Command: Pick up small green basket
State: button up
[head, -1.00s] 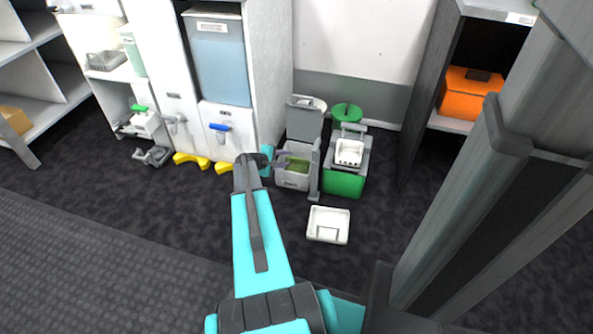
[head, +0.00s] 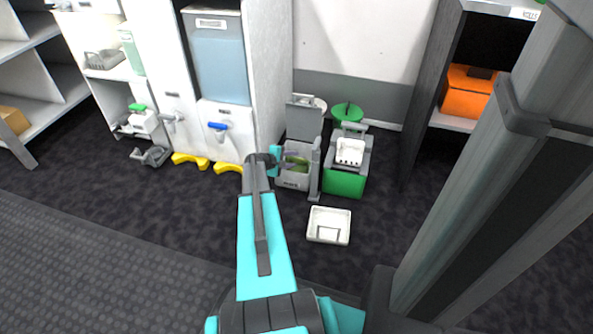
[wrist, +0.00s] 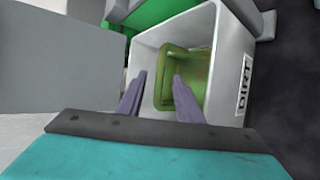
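The small green basket (wrist: 180,80) sits inside a grey bin labelled "DIRT" (wrist: 228,50) in the wrist view. In the head view the basket (head: 300,163) shows only partly inside the open bin (head: 293,180). My gripper (wrist: 160,97) is open, its two purple-grey fingers apart and pointing into the bin. The right finger overlaps the basket in the picture, and the left finger lies just left of its edge. I cannot tell whether either touches it. In the head view my gripper (head: 286,160) is at the bin's left side, partly hidden by my wrist.
The bin's grey lid (head: 304,117) stands raised at the back. A green bin with a white tray (head: 345,180) stands close on the right. A white tray (head: 328,225) lies on the floor in front. A white cabinet with a blue tap (head: 219,127) is on the left.

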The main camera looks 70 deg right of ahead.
grip_shut()
jog(key=shift+r, duration=0.1)
dwell(0.3)
notch_tip(320, 180, up, 10)
jog(key=p, duration=0.4)
dwell(0.7)
